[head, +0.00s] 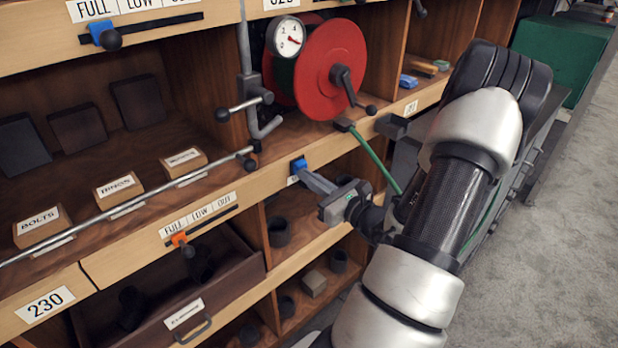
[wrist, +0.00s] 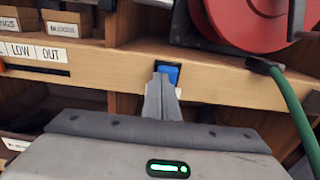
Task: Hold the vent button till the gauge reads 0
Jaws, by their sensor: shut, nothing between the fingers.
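The blue vent button (head: 298,164) is set in the front edge of the wooden shelf, below the red reel. It also shows in the wrist view (wrist: 169,71), partly covered by my fingertips. My gripper (head: 308,176) is shut and empty, with its fingertips right at the button; in the wrist view the closed fingers (wrist: 161,84) point straight at it. I cannot tell how far the button is pushed in. The round white gauge (head: 289,36) is at the upper left of the reel. Its needle and figures are too small to read surely.
The red reel (head: 338,65) with its crank stands above the button. A green hose (head: 378,158) hangs near my wrist. A metal rod (head: 130,204) runs along the left shelf. Labelled boxes (head: 119,188) and an open drawer (head: 176,308) are at the left.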

